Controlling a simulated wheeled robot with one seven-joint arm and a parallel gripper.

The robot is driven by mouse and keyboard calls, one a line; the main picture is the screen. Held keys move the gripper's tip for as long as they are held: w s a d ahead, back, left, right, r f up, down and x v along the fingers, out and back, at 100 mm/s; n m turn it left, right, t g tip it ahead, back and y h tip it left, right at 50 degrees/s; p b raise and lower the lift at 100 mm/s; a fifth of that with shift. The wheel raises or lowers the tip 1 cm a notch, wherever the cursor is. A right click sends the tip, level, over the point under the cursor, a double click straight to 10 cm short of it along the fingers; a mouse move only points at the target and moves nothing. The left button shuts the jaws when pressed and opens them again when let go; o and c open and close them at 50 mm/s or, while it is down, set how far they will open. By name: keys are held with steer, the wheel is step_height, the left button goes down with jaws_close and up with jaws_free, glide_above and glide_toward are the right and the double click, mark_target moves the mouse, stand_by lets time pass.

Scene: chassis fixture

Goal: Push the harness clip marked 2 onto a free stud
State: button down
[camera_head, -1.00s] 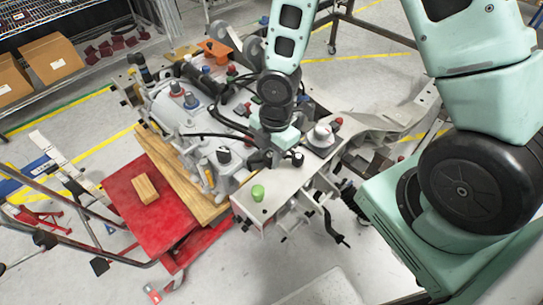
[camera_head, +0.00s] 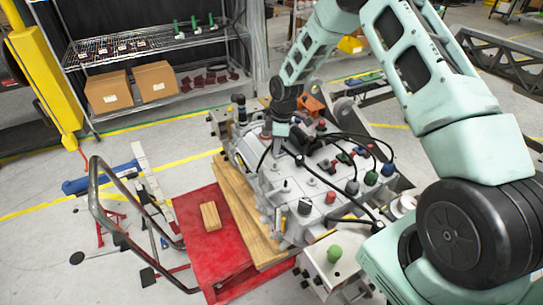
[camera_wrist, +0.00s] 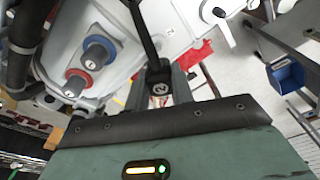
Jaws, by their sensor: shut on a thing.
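My gripper (camera_wrist: 160,92) is shut on a black clip (camera_wrist: 159,86) marked 2, with a black cable running up from it in the wrist view. In the head view my gripper (camera_head: 292,150) is above the far left part of a grey cast housing (camera_head: 275,205); the clip there is too small to make out. Pale studs (camera_head: 284,187) stand on the housing top in front of my gripper. Whether the clip touches a stud cannot be told.
Several black cables (camera_head: 350,137) arch over the housing's right side, near coloured caps (camera_head: 371,178). A red cart (camera_head: 205,240) carries a wooden block (camera_head: 210,216). A green knob (camera_head: 334,253) stands at the front. A shelf rack (camera_head: 150,45) is behind.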

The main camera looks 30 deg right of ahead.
mark_target(275, 164)
steer(key=shift+w+f, duration=0.15)
steer(key=shift+f, duration=0.15)
steer(key=shift+f+b, duration=1.3)
steer(key=shift+f, duration=0.5)
steer(key=shift+f, duration=0.15)
steer(key=shift+f+b, duration=0.8)
steer(key=shift+f, duration=0.05)
steer(key=shift+f+b, duration=0.4)
steer(key=shift+f, duration=0.1)
steer(key=c, duration=1.1)
jaws_free()
steer(key=shift+r+p, duration=1.9)
steer(key=shift+r, duration=1.1)
